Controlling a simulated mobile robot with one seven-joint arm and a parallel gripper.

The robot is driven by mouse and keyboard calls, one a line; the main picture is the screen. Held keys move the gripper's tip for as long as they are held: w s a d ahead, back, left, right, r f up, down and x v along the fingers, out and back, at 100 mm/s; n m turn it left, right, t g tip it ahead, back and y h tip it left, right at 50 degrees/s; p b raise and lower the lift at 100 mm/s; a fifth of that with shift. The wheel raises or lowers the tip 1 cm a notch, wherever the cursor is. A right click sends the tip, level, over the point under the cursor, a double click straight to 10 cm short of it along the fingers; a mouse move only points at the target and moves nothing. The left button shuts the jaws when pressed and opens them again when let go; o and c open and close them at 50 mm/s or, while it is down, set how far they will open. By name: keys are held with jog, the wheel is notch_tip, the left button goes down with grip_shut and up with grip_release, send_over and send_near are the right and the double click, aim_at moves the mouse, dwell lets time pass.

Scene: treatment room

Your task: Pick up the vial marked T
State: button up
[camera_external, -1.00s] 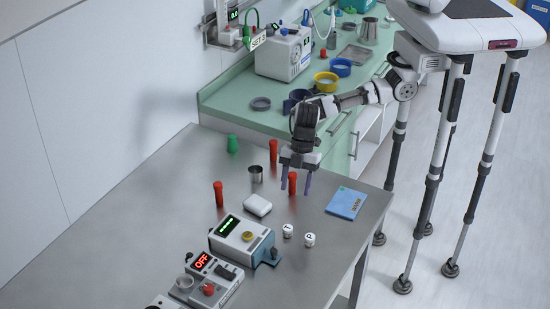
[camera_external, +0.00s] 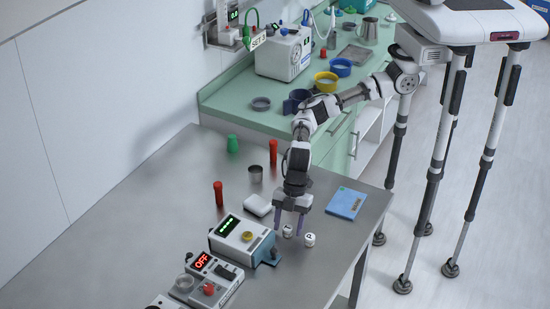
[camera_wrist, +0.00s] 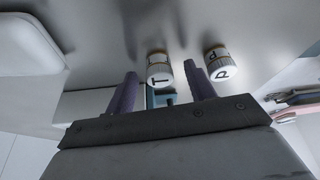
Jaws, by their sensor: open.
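The vial marked T (camera_external: 287,231) is small and white-capped and stands on the steel table (camera_external: 200,165). In the wrist view the T cap (camera_wrist: 159,71) shows between my two purple fingers. My gripper (camera_external: 289,229) is open and points down, with its fingers on either side of that vial. I cannot tell how far the fingertips reach down beside it. A second white-capped vial, marked P (camera_external: 309,240), stands just to the right, outside the right finger. The P cap also shows in the wrist view (camera_wrist: 219,64), close to that finger.
A white and blue device with a green display (camera_external: 240,236) stands close on the left. A white box (camera_external: 257,205), a steel cup (camera_external: 255,174) and red tubes (camera_external: 218,194) stand behind. A blue booklet (camera_external: 346,203) lies to the right. The front right of the table is clear.

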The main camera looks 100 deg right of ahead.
jog(key=shift+f, duration=0.1)
jog(key=shift+c, duration=0.2)
jog(key=c, duration=1)
